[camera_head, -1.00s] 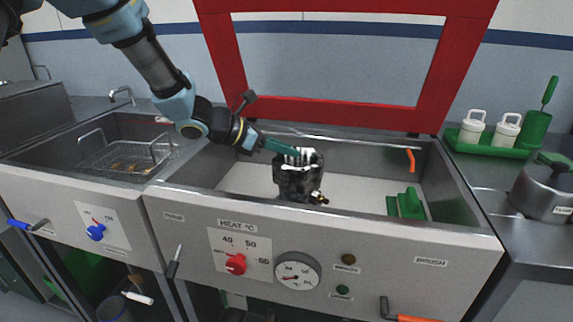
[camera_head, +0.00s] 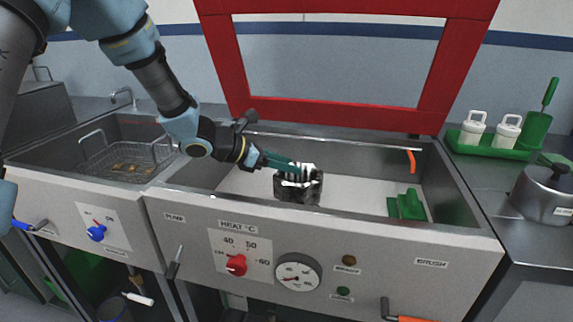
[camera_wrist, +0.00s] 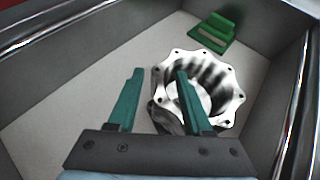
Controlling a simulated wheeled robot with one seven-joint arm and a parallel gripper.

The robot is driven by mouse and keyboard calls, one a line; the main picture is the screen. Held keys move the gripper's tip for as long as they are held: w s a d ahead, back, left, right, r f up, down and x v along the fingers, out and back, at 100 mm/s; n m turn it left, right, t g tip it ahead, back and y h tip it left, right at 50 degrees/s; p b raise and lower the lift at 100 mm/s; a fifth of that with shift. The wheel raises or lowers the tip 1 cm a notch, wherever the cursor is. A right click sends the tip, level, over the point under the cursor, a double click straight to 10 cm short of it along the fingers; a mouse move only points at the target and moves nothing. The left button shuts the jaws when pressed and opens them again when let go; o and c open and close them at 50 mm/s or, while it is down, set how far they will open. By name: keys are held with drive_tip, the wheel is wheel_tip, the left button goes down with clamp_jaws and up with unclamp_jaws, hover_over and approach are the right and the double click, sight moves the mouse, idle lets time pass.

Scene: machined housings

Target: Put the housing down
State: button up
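The housing (camera_wrist: 228,108) is a metal, ring-shaped part with a scalloped, bolt-holed rim and a hollow bore. It stands about upright in the sink-like basin (camera_wrist: 75,85); in the head view the housing (camera_head: 298,190) looks dark and grimy, its foot hidden by the front wall. My gripper (camera_wrist: 159,72) has two green fingers spread apart. The right finger overlaps the bore and the left finger is outside the rim, with a visible gap to it. The gripper reaches in from the left in the head view (camera_head: 298,168).
A red frame (camera_head: 330,105) stands behind the basin. A wire basket (camera_head: 125,160) sits in the left basin. A green tray (camera_head: 485,149) with white canisters is at right. The basin's left floor is clear.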

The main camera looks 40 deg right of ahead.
drive_tip(key=shift+r, duration=0.2)
drive_tip(key=b+v, duration=0.1)
drive_tip(key=v, duration=1.1)
drive_tip(key=shift+a+f, duration=0.1)
drive_tip(key=shift+f, duration=0.1)
